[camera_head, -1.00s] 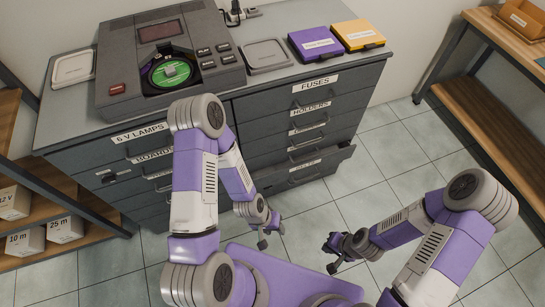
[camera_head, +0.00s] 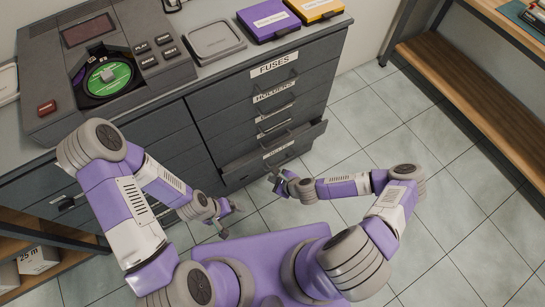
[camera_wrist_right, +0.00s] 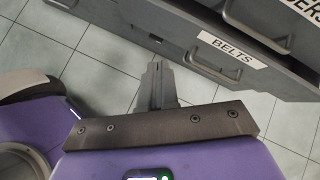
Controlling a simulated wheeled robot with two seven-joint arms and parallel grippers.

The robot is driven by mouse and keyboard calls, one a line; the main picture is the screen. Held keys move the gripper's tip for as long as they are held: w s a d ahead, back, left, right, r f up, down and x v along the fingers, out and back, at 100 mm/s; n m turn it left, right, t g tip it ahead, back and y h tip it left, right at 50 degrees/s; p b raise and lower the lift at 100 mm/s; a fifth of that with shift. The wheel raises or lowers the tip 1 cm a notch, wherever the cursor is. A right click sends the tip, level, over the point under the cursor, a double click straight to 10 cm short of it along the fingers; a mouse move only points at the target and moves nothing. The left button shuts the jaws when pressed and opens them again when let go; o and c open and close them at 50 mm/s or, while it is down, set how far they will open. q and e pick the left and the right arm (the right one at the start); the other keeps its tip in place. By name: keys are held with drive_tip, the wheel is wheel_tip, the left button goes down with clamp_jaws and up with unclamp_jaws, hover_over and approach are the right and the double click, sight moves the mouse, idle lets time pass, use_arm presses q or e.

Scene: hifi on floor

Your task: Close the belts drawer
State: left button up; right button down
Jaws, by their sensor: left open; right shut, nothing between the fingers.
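The belts drawer (camera_head: 262,160) is the lowest drawer in the right column of the grey cabinet, and it stands pulled out. Its front with the "BELTS" label also shows in the right wrist view (camera_wrist_right: 229,47), at the upper right. My right gripper (camera_head: 274,182) is shut and empty, low in front of the drawer. In the right wrist view its fingers (camera_wrist_right: 156,72) point toward the drawer front, below and left of the label; I cannot tell whether they touch it. My left gripper (camera_head: 229,222) is open and empty, to the left and nearer my base.
The drawers above, labelled fuses (camera_head: 274,65) and holders, look shut. A player with a green disc (camera_head: 106,78), a grey tray (camera_head: 214,41), and purple and yellow boxes stand on the cabinet top. A wooden bench (camera_head: 470,110) is at right. Tiled floor between is clear.

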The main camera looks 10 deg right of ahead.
drive_tip(key=w+d+f+m+t+h, duration=0.2)
drive_tip(key=w+d+m, duration=0.2)
drive_tip(key=d+m, duration=0.25)
drive_tip(key=m+b, duration=0.1)
drive_tip(key=b, duration=0.4)
approach(270, 153)
wheel_tip(270, 153, down, 4)
drive_tip(key=w, duration=0.1)
drive_tip(key=w+a, duration=0.1)
drive_tip(key=w, duration=0.1)
drive_tip(key=shift+w+a+r+b, duration=0.1)
drive_tip(key=shift+a+b, duration=0.2)
drive_tip(key=shift+b, duration=0.1)
drive_tip(key=shift+w+a, duration=0.2)
drive_tip(key=shift+w, duration=0.25)
drive_tip(key=shift+r, duration=0.1)
drive_tip(key=shift+w, duration=0.1)
